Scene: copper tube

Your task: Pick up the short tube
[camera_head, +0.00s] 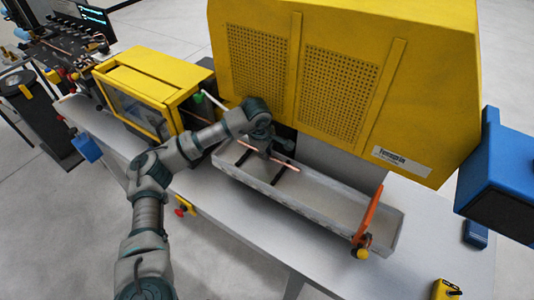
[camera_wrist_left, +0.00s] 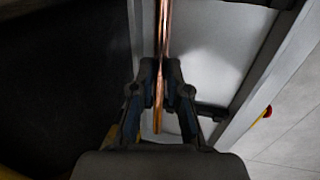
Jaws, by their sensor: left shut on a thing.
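The short copper tube (camera_head: 284,162) is thin and pinkish in the head view, at the left end of the long grey tray (camera_head: 330,205). My left gripper (camera_head: 264,147) is over that end of the tray and is shut on the tube. In the left wrist view the copper tube (camera_wrist_left: 164,40) runs lengthwise between the two fingers of the left gripper (camera_wrist_left: 160,95), with its near end below the fingertips. Whether the tube still touches the dark supports in the tray is hard to tell. My right gripper is in neither view.
A yellow machine with mesh panels (camera_head: 345,70) stands right behind the tray. A smaller yellow-framed box (camera_head: 150,88) is to the left. An orange lever (camera_head: 370,215) rises at the tray's right end. A blue box (camera_head: 500,170) juts in at the right. The front tabletop is mostly clear.

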